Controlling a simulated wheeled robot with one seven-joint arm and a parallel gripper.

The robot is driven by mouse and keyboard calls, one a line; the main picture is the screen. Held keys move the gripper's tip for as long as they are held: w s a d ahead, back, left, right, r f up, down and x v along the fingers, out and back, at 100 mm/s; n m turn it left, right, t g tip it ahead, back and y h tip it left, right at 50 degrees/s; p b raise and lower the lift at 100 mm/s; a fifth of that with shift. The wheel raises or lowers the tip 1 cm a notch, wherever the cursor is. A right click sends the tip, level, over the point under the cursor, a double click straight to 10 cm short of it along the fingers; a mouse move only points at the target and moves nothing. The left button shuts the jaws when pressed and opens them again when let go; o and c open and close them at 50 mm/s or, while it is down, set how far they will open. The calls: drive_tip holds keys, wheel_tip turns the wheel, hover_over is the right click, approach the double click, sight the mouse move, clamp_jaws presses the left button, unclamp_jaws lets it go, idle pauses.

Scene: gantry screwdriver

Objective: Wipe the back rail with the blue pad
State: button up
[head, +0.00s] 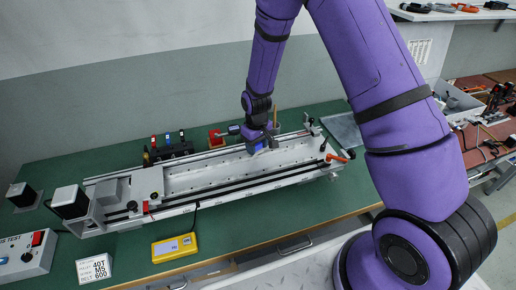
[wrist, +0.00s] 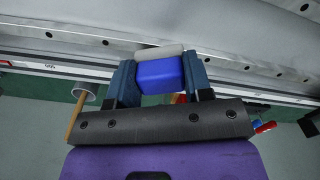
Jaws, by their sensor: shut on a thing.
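My gripper (head: 260,147) is shut on the blue pad (wrist: 160,74). The pad is a blue block with a pale grey strip along one edge, held between the two fingers. In the head view the pad (head: 259,146) is small and partly covered by my gripper. The back rail (head: 215,152) runs along the far side of the long grey gantry bed. My gripper is over this far side, right of the bed's middle. In the wrist view the back rail (wrist: 60,67) passes behind the fingers. I cannot tell whether the pad touches it.
A carriage (head: 148,185) sits at the bed's left, with black motors beyond it. Behind the bed stand a red bin (head: 216,137) and a rack of coloured-handled tools (head: 168,149). A yellow device (head: 174,248) lies in front. An orange-red handle (head: 337,158) projects at the right end.

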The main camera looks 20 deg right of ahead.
sight(257, 145)
drive_tip(key=shift+r, duration=3.45)
